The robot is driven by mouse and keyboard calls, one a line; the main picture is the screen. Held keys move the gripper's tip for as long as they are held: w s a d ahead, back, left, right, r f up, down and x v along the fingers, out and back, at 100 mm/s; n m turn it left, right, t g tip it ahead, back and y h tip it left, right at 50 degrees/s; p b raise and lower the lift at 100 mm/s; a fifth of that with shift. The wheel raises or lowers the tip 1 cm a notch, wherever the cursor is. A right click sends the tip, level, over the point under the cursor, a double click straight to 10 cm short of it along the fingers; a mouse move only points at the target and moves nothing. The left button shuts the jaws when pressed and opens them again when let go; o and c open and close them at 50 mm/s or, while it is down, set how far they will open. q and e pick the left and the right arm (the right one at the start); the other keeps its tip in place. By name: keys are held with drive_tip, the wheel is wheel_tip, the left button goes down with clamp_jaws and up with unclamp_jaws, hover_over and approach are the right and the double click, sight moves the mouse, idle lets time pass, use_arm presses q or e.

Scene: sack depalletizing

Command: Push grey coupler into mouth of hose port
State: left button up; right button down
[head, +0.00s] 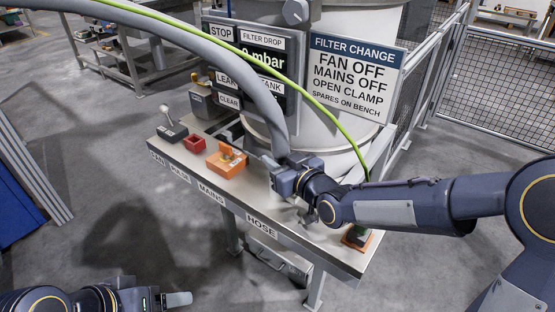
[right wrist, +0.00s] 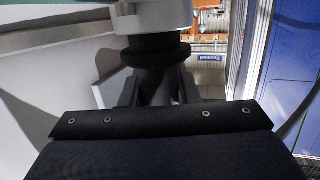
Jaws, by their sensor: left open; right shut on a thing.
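A thick grey hose (head: 262,92) arches from the upper left down to my right gripper (head: 284,180) over the bench. My right gripper is shut on the hose's end piece, the grey coupler, which is mostly hidden by the jaws in the head view. In the right wrist view a dark ringed piece (right wrist: 155,52) stands between the fingers, with a paler grey part above it. I cannot make out the mouth of the hose port; the arm and gripper cover the bench there, above the HOSE label (head: 262,226). My left gripper (head: 182,299) is open and empty at the bottom left, away from the bench.
The grey bench (head: 185,160) carries an orange block (head: 227,160), a red box (head: 194,143) and a lever switch (head: 172,130). A large pale tank (head: 345,155) with signs stands behind. A green cable (head: 300,82) crosses above.

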drive_tip(key=shift+f+b, duration=0.3)
drive_tip(key=shift+b, duration=0.05)
drive_tip(key=c, duration=1)
unclamp_jaws()
drive_tip(key=v, duration=0.7)
drive_tip(key=shift+s+d+p, duration=0.25)
drive_tip(key=shift+s+p, duration=0.05)
drive_tip(key=shift+p, duration=0.05)
